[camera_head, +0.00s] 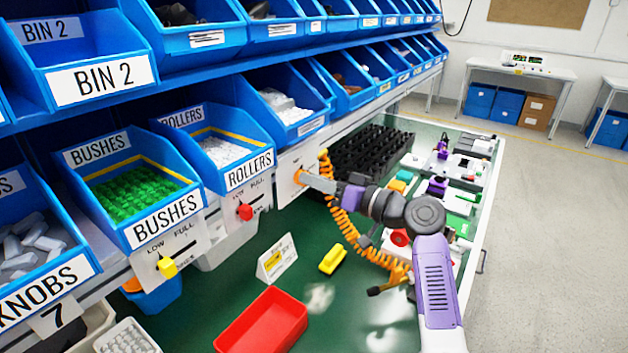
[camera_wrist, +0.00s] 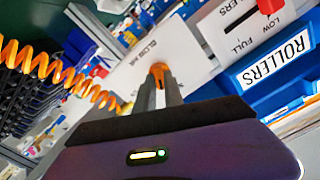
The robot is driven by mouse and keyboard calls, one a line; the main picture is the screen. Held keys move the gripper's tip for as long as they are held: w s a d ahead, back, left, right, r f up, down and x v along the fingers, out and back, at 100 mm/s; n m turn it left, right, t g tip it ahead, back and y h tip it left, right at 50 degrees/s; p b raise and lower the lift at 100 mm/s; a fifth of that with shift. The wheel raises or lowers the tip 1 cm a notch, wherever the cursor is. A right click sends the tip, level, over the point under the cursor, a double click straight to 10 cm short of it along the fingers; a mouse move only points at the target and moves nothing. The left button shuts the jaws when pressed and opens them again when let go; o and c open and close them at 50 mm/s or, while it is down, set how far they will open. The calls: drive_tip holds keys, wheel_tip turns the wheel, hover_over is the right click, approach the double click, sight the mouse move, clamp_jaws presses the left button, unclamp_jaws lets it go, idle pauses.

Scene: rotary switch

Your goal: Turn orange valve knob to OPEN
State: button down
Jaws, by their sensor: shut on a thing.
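The orange valve knob (camera_head: 299,176) is on a white plate (camera_head: 291,192) under the blue bins. My gripper (camera_head: 308,181) reaches it from the right and is shut on it. In the wrist view the orange knob (camera_wrist: 158,69) shows at the tips of my gripper's fingers (camera_wrist: 158,86), mostly hidden between them. The white plate (camera_wrist: 178,48) behind it carries printed lettering too small and turned to read. Which mark the knob points to cannot be told.
A red knob (camera_head: 245,211) and a yellow knob (camera_head: 167,267) sit on neighbouring LOW/FULL plates. An orange coiled hose (camera_head: 345,222) hangs beside my arm. A red tray (camera_head: 262,325), a yellow block (camera_head: 333,260) and a sign (camera_head: 277,259) stand on the green bench below.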

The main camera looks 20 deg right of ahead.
drive_tip(key=shift+d+f+m+p, duration=0.1)
drive_tip(key=shift+m+p, duration=1.35)
drive_tip(key=shift+m, duration=1.65)
drive_tip(key=shift+d+f+m+p, duration=0.1)
drive_tip(key=shift+m+p, duration=1.3)
drive_tip(key=shift+m, duration=1.7)
drive_tip(key=c, duration=1.4)
unclamp_jaws()
drive_tip(key=shift+a, duration=0.1)
drive_tip(key=shift+c, duration=0.2)
drive_tip(key=b+v, duration=0.1)
drive_tip(key=v, duration=0.6)
drive_tip(key=shift+s+d, duration=0.25)
